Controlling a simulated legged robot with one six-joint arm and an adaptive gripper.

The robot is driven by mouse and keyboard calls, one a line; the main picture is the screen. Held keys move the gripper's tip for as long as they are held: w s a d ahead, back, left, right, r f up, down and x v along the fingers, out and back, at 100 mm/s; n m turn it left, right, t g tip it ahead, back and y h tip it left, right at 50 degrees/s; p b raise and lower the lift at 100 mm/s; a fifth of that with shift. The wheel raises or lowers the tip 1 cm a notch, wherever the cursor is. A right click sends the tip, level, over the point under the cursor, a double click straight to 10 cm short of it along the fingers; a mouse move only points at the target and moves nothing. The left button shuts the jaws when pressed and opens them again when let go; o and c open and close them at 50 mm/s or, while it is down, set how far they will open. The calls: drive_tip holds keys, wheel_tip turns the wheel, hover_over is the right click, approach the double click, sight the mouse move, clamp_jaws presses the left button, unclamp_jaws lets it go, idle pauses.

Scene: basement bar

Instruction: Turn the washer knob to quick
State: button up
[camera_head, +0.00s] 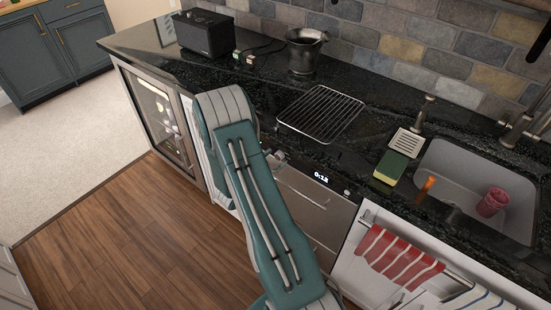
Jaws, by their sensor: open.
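The washer (314,196) is a silver-fronted machine under the dark counter, with a lit display (321,177) reading about 0:18 on its top strip. A small grey, rounded part (279,155) shows at the left end of that strip, right beside my arm. It may be the knob, but it is too small to be sure, and its setting cannot be read. My teal and grey arm (258,195) rises from the bottom and bends at the top, in front of the washer's left side. My gripper is not visible; the arm hides what lies behind it.
A wire rack (321,112), a dark metal pitcher (305,50) and a black speaker box (204,33) stand on the counter. A sink (463,163) with a pink cup (492,202) is at right. Striped towels (397,257) hang below it. The wooden floor at left is clear.

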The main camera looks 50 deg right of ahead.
drive_tip(key=shift+d, duration=0.1)
clamp_jaws()
drive_tip(key=shift+m, duration=0.3)
drive_tip(key=m, duration=0.3)
drive_tip(key=shift+r, duration=0.1)
drive_tip(key=m, duration=0.4)
drive_tip(key=shift+m, duration=0.4)
drive_tip(key=m, duration=0.5)
drive_tip(key=shift+s+t+y, duration=0.1)
drive_tip(key=shift+t+y, duration=0.2)
drive_tip(key=shift+t, duration=0.1)
drive_tip(key=shift+s+m, duration=0.1)
drive_tip(key=shift+m, duration=1.7)
drive_tip(key=shift+f, duration=0.2)
